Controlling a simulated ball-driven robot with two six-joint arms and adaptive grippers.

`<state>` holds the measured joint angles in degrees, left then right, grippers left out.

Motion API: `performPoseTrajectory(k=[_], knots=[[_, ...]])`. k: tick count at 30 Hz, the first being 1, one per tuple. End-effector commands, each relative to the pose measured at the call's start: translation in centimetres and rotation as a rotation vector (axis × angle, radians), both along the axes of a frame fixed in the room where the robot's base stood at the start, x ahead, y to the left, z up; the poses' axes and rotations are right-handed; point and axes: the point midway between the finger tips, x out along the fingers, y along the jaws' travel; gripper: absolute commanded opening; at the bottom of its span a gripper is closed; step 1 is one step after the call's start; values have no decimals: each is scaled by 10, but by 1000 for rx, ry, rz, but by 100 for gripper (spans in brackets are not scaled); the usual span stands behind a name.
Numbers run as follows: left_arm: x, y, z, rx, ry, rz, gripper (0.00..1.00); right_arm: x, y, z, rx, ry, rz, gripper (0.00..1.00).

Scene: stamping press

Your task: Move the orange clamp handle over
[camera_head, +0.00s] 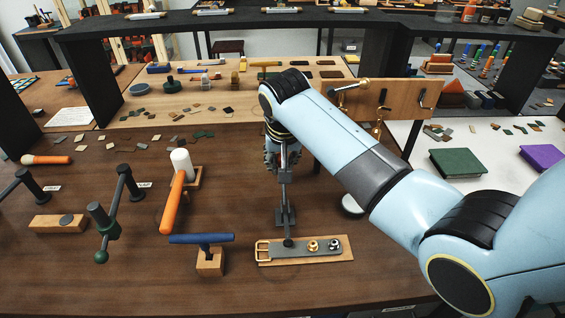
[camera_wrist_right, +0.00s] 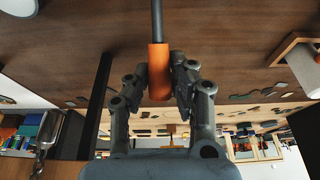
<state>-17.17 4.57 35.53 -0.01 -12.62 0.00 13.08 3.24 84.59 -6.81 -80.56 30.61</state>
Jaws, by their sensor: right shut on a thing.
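The orange clamp handle (camera_wrist_right: 158,70) is a short orange cylinder on a dark rod (camera_wrist_right: 158,20), seen in the right wrist view between my right gripper's fingers. My right gripper (camera_wrist_right: 160,82) is shut on it. In the head view my right gripper (camera_head: 283,160) points down over the brown table, and the orange grip is hidden there. A grey rod (camera_head: 284,190) runs down below the fingers toward a dark bracket (camera_head: 286,216). My left gripper is not in view.
A wooden board with a grey buckled strip (camera_head: 318,251) lies just in front. Dark levers (camera_head: 130,185) stand farther left. A hook board (camera_head: 372,100) stands behind.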

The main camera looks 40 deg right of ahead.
Motion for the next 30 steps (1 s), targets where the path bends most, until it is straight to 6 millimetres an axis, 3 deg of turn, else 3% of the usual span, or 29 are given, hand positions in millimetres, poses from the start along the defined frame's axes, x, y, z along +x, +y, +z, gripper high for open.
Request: performPoseTrajectory(k=[16, 30], knots=[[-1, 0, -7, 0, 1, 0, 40, 6, -4, -8, -2, 0, 0, 1], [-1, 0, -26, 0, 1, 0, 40, 16, -10, -32, -1, 2, 0, 0]])
